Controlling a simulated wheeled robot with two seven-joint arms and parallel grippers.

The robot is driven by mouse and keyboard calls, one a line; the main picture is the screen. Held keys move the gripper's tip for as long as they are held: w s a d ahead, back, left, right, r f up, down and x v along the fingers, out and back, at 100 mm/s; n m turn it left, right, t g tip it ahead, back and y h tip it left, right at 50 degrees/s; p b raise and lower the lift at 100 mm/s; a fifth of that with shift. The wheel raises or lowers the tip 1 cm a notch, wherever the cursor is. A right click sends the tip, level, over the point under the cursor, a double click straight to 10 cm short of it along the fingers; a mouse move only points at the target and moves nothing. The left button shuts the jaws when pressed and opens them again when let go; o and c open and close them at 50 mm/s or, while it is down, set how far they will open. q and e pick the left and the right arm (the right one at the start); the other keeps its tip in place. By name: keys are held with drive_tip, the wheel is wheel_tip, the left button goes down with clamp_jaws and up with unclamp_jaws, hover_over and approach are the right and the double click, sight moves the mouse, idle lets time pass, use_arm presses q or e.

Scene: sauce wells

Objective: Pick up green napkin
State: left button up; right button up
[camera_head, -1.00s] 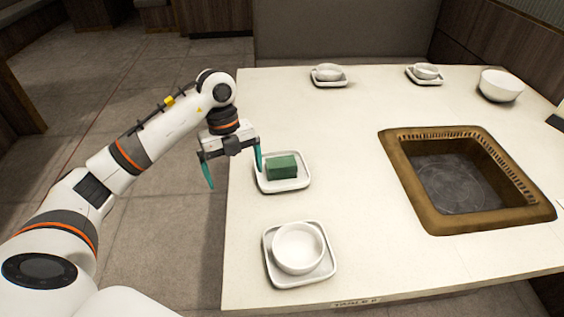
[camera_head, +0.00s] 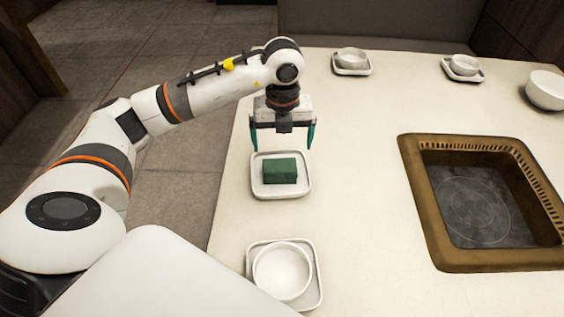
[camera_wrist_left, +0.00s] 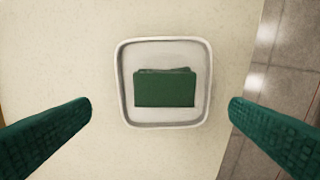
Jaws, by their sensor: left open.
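The green napkin (camera_head: 280,171) is a small folded block lying on a white square dish (camera_head: 262,190) near the table's left edge. In the left wrist view the napkin (camera_wrist_left: 165,88) lies in the middle of the dish (camera_wrist_left: 121,85), between and beyond my fingertips. My left gripper (camera_head: 283,148) is open and empty, with its teal fingers pointing down, just above the far side of the dish. Its fingers (camera_wrist_left: 160,112) stand wide apart in the left wrist view and do not touch the napkin. My right gripper is not in view.
A white bowl on a square dish (camera_head: 282,270) stands in front of the napkin's dish. A brown-framed sunken burner (camera_head: 420,200) lies to the right. Two small bowls (camera_head: 351,58) (camera_head: 464,66) and a larger bowl (camera_head: 545,90) stand at the back. The table between is clear.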

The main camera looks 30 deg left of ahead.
sight(280, 165)
use_arm(q)
drive_tip(key=shift+f, duration=1.05)
drive_tip(key=f, duration=0.5)
drive_tip(key=shift+s+a+p, duration=0.15)
drive_tip(key=shift+a+p, duration=0.15)
drive_tip(key=shift+a, duration=0.05)
drive_tip(key=shift+f, duration=0.25)
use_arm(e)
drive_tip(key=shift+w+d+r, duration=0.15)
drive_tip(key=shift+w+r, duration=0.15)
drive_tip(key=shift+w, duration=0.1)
use_arm(q)
drive_tip(key=shift+c, duration=0.3)
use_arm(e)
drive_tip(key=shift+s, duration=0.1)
use_arm(q)
drive_tip(key=c, duration=0.9)
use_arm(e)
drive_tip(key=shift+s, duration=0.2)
